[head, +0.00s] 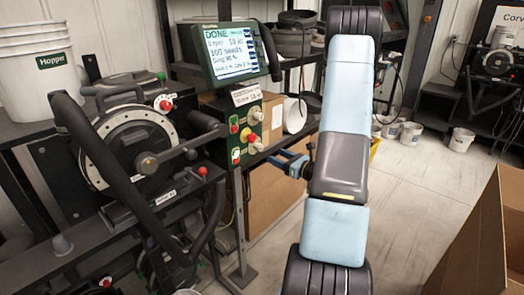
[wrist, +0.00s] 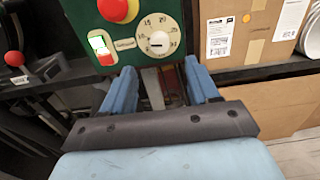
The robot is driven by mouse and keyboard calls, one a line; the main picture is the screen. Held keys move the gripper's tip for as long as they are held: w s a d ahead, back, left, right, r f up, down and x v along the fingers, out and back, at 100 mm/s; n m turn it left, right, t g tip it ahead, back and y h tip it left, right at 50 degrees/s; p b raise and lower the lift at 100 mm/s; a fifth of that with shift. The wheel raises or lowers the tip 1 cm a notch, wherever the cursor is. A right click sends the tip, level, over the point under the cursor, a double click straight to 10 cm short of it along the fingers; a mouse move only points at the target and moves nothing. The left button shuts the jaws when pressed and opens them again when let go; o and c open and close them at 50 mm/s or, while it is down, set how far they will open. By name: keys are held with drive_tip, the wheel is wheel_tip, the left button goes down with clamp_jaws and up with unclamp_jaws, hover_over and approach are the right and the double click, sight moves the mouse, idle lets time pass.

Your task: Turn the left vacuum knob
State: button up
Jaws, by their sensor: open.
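A green control panel (head: 246,133) carries red and green buttons and pale knobs; its small labels are unreadable. In the wrist view one pale round knob (wrist: 158,41) sits on a white numbered dial plate. I cannot tell whether it is the left vacuum knob. My gripper (wrist: 160,67) is open and empty, with its two blue fingers apart below the dial, on either side of the knob's line, not around it. In the head view my gripper (head: 287,163) is to the lower right of the panel, apart from it.
A screen (head: 232,51) reading "DONE" stands above the panel. A seed meter (head: 137,148) with hoses and red-tipped levers is at left. In the wrist view a red button (wrist: 118,8) and a rocker switch (wrist: 101,50) flank the dial. A cardboard box (wrist: 249,30) stands at right.

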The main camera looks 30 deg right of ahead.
sight(262, 149)
drive_tip(key=x, duration=0.9)
drive_tip(key=shift+c, duration=0.2)
drive_tip(key=c, duration=1)
drive_tip(key=shift+m, duration=0.4)
drive_tip(key=o, duration=1)
drive_tip(key=shift+o, duration=0.2)
drive_tip(key=shift+s, duration=0.1)
